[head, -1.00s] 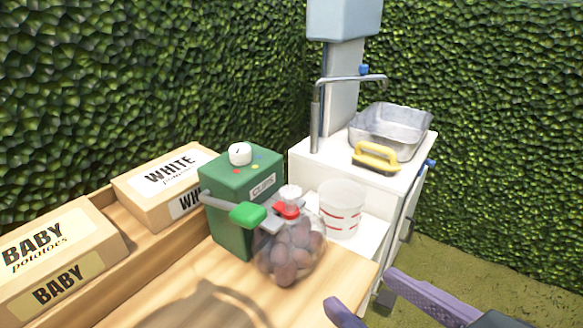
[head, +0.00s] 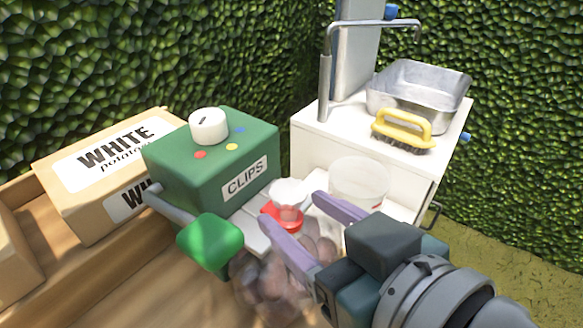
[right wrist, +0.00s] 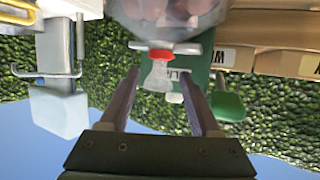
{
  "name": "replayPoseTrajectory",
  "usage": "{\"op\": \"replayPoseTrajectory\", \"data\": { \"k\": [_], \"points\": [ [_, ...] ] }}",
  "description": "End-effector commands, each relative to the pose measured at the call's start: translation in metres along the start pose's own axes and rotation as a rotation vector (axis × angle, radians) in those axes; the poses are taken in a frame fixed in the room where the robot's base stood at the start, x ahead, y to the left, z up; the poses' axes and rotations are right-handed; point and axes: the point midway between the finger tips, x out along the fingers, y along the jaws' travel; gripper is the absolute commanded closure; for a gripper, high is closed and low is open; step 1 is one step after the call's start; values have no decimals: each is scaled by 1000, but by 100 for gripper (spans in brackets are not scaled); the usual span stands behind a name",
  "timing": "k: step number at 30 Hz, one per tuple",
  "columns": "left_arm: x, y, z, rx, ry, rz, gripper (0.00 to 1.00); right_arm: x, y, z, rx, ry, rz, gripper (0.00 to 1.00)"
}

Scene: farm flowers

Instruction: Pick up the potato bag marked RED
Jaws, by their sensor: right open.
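A clear bag of reddish-brown potatoes (head: 262,290) with a red clip (head: 283,219) at its neck stands at the front of the green clips machine (head: 215,165). No word RED is readable on it. My right gripper (head: 291,211) is open, its purple fingers on either side of the bag's gathered top (head: 289,191). In the right wrist view the potatoes (right wrist: 170,12), the red clip (right wrist: 160,53) and the bag's top (right wrist: 158,77) show between and beyond the open fingers (right wrist: 162,74). My gripper hides part of the bag in the head view. My left gripper is not in view.
A box marked WHITE potatoes (head: 75,190) stands left of the machine. A green knob (head: 210,243) juts out in front. Behind are a clear tub (head: 358,180), a white sink unit (head: 330,145), a yellow-handled brush (head: 403,128) and a metal basin (head: 415,92).

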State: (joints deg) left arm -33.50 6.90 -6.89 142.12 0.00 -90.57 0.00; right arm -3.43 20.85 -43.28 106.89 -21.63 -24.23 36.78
Motion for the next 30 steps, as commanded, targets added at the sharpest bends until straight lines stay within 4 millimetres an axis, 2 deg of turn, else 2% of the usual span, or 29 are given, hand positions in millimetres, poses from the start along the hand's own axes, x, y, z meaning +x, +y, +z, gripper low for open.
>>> {"op": "replayPoseTrajectory", "data": {
  "k": [3,6,14,30],
  "points": [
    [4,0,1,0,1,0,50,20,0,0,-1,2,1,36],
    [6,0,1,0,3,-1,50,30,0,0,-1,1,1,36],
    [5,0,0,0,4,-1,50,32,0,-1,0,-1,0,36],
    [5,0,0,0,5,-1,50,31,0,0,0,-1,0,97]
  ]
}}
